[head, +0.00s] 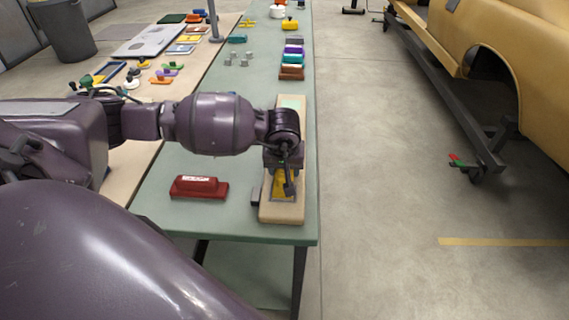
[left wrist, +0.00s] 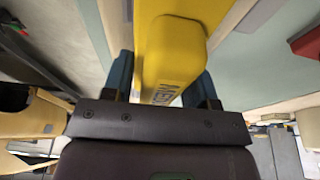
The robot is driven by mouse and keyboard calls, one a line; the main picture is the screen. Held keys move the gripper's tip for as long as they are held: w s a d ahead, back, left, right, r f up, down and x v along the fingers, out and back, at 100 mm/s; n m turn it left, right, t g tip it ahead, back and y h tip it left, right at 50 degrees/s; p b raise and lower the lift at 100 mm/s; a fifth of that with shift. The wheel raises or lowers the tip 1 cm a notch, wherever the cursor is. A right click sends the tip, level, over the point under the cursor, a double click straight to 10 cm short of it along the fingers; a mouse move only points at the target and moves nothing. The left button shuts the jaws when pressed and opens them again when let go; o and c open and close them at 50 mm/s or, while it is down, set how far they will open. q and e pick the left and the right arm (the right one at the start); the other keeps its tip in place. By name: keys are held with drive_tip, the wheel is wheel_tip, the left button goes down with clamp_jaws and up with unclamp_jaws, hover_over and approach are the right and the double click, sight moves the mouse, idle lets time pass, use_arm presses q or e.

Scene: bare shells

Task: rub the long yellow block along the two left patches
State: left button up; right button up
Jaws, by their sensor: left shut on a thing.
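The long yellow block (head: 280,187) is between the fingers of my left gripper (head: 283,172), low over the beige board (head: 284,214). In the left wrist view the block (left wrist: 172,50) fills the middle, with dark lettering on its end, and the fingers of the left gripper (left wrist: 162,88) are shut on its sides. A pale green patch (head: 292,102) shows at the far end of the board. A greyish patch edge shows around the block near the board's front end; my arm hides the board's middle. I cannot tell whether the block touches the board. My right gripper is out of view.
A red block with a white label (head: 198,188) lies on the green table (head: 170,217), left of the board. A small grey piece (head: 255,197) is against the board's left side. Several coloured blocks (head: 292,60) stand in a row farther back. The right table edge is close to the board.

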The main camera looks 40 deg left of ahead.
use_arm(q)
drive_tip(key=shift+s+d+f, duration=0.15)
drive_tip(key=shift+s+d, duration=0.3)
drive_tip(key=shift+s, duration=0.3)
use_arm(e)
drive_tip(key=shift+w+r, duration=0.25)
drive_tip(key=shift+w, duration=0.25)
use_arm(q)
drive_tip(key=shift+w+a, duration=0.1)
drive_tip(key=shift+w, duration=0.05)
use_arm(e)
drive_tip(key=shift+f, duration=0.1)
use_arm(q)
drive_tip(key=shift+w+a+b, duration=0.25)
drive_tip(key=shift+w+b, duration=0.05)
drive_tip(key=shift+w, duration=0.05)
drive_tip(key=shift+w+a, duration=0.25)
drive_tip(key=shift+w, duration=0.2)
drive_tip(key=shift+w+a+b, duration=0.2)
drive_tip(key=shift+w+b, duration=0.15)
drive_tip(key=shift+b, duration=0.05)
drive_tip(key=shift+s+d+r, duration=0.2)
drive_tip(key=shift+s+d, duration=0.25)
drive_tip(key=shift+s, duration=0.2)
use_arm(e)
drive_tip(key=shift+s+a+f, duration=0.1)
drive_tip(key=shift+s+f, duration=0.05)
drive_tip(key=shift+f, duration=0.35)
use_arm(q)
drive_tip(key=shift+s, duration=0.1)
